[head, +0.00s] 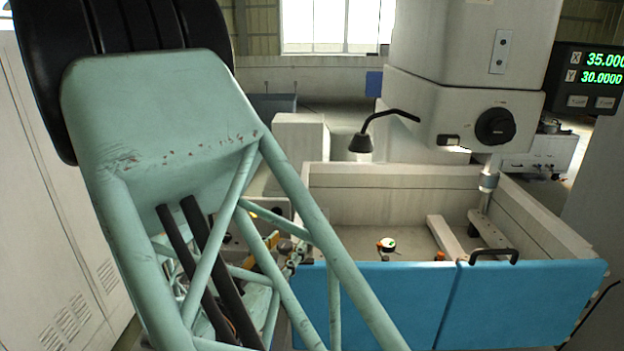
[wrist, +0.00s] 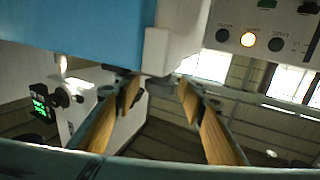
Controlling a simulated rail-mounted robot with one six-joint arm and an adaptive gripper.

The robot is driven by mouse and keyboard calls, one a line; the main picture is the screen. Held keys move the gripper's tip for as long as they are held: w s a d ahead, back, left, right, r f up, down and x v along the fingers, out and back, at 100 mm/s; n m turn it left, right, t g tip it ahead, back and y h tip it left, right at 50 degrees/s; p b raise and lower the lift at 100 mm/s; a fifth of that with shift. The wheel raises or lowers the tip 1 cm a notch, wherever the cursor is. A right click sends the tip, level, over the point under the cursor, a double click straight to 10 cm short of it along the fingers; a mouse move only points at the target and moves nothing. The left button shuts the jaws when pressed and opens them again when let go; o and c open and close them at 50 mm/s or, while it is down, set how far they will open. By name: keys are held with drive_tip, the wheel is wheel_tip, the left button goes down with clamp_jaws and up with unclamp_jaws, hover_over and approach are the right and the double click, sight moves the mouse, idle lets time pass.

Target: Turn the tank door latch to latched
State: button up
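The blue tank door (head: 375,300) closes the front of the tank in the head view. It also shows at the upper left of the wrist view (wrist: 80,25). A pale block (wrist: 172,48) sits at the door's edge in the wrist view. A small dark part (wrist: 160,86) below it may be the latch; its turn position cannot be told. My gripper (wrist: 158,94) has its two orange-padded fingers apart, on either side of this dark part, with no clear contact. In the head view, the latch is not distinguishable and my gripper is mostly hidden behind my green arm.
A control panel (wrist: 262,28) with a lit amber button is close at the upper right of the wrist view. A black handle (head: 494,255) tops the door's right section. The machine head (head: 465,110) and a lamp (head: 362,142) overhang the tank.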

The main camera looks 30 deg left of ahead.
drive_tip(key=shift+m+h+p, duration=1.4)
drive_tip(key=shift+h, duration=0.8)
drive_tip(key=shift+m+h+p, duration=0.35)
drive_tip(key=shift+m+h, duration=0.25)
drive_tip(key=shift+h, duration=0.1)
drive_tip(key=shift+g+h, duration=0.3)
drive_tip(key=shift+h, duration=0.2)
